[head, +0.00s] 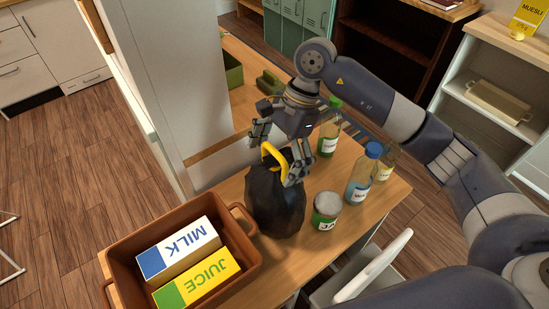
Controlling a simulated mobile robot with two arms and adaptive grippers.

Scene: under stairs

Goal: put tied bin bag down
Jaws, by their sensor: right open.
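The tied bin bag (274,201) is black with a yellow tie loop (268,152) at its top. It stands upright on the wooden table (262,271), between the brown crate and a tin. My right gripper (276,160) comes down from above, with its fingers apart on either side of the bag's top, near the yellow loop. It is open. Whether a finger touches the bag I cannot tell. My left gripper is not in view.
Left of the bag, a brown crate (124,246) holds a milk carton (178,248) and a juice carton (197,283). To its right stand a tin (326,211), a blue-capped bottle (362,178) and a green-capped bottle (329,132). A white chair (374,265) is at the front edge.

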